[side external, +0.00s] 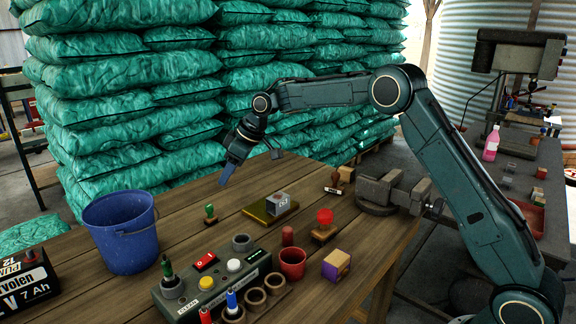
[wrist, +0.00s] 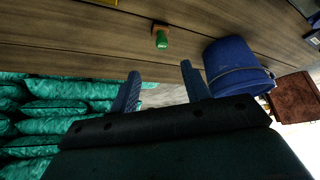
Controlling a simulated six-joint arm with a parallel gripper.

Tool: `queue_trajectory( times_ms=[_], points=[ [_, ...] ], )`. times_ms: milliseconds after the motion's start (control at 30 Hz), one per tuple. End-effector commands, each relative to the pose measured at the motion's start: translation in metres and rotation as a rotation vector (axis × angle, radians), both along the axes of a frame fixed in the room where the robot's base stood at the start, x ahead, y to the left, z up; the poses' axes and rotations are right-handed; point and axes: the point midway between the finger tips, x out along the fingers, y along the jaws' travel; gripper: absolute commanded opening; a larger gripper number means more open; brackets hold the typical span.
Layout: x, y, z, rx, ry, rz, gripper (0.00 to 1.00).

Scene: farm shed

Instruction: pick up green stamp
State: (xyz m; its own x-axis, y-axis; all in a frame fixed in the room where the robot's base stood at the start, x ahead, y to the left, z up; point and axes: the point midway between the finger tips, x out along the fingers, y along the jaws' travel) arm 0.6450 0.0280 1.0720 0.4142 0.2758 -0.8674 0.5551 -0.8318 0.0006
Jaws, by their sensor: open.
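The green stamp (side external: 210,213) stands upright on the wooden table, with a green handle on a small brown base. In the wrist view the green stamp (wrist: 161,39) lies beyond the gap between my fingers. My gripper (side external: 224,178) is open and empty, above the table behind the stamp and apart from it. In the wrist view both fingertips of my gripper (wrist: 160,70) show, spread wide with nothing between them.
A blue bucket (side external: 121,234) stands left of the stamp. A control box (side external: 215,283) sits in front. A brass plate with a clear block (side external: 278,202), a red-topped stamp (side external: 325,219) and a vise (side external: 392,189) stand to the right. Green sacks (side external: 130,110) are stacked behind.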

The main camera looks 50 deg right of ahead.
Motion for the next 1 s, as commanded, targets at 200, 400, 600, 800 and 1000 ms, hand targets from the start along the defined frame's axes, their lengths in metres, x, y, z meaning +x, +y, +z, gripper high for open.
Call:
queue_trajectory(
  times_ms=[200, 400, 600, 800, 1000],
  points=[
    [0.001, 0.001, -0.002, 0.000, 0.000, 0.001, 0.47],
    [0.007, 0.005, -0.015, 0.002, 0.001, 0.002, 0.47],
    [0.018, 0.013, -0.040, 0.001, 0.002, 0.001, 0.47],
    [0.030, 0.021, -0.064, 0.001, 0.002, 0.001, 0.47],
    [0.035, 0.024, -0.074, 0.001, 0.000, 0.000, 0.47]
  ],
)
